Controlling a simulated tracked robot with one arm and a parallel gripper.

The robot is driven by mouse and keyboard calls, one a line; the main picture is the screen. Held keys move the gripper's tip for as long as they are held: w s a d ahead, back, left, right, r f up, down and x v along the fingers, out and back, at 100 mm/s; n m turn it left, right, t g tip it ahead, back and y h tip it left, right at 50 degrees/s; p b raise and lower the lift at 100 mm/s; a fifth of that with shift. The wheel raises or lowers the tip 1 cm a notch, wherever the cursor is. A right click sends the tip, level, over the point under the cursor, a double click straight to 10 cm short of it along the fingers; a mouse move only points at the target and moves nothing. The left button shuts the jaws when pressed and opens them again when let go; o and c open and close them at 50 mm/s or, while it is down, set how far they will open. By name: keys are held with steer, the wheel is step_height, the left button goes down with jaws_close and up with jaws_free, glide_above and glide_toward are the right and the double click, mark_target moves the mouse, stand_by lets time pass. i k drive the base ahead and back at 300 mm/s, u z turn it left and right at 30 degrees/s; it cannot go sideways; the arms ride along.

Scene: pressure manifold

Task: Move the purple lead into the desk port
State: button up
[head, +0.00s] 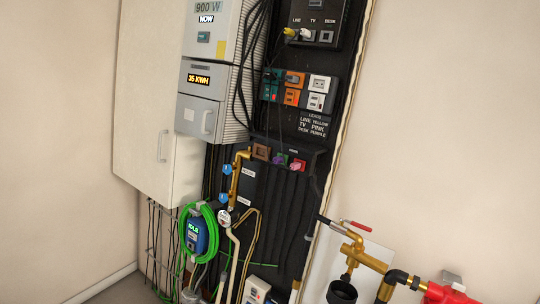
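The desk port (326,36) is the rightmost one and looks empty. A yellow plug (290,32) is at the LIVE port, and a pale plug-like thing (305,33) is at the TV port. Below, a dark holder strip (315,158) has small coloured sockets. My gripper is not in view.
A label (314,127) lists live yellow, TV pink, desk purple. Coloured switches (293,88) sit between box and strip. Black cables (250,62) hang at left. Brass pipework (358,255) with a red lever juts out at lower right. The right wall is bare.

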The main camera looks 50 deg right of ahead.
mark_target(279, 160)
steer(key=z, duration=0.4)
steer(key=i, duration=1.1)
steer(key=z, duration=1.2)
steer(key=i, duration=0.7)
steer(key=z, duration=0.4)
steer(key=k, duration=0.85)
steer(key=z, duration=0.15)
steer(key=i, duration=0.85)
steer(key=u, duration=0.05)
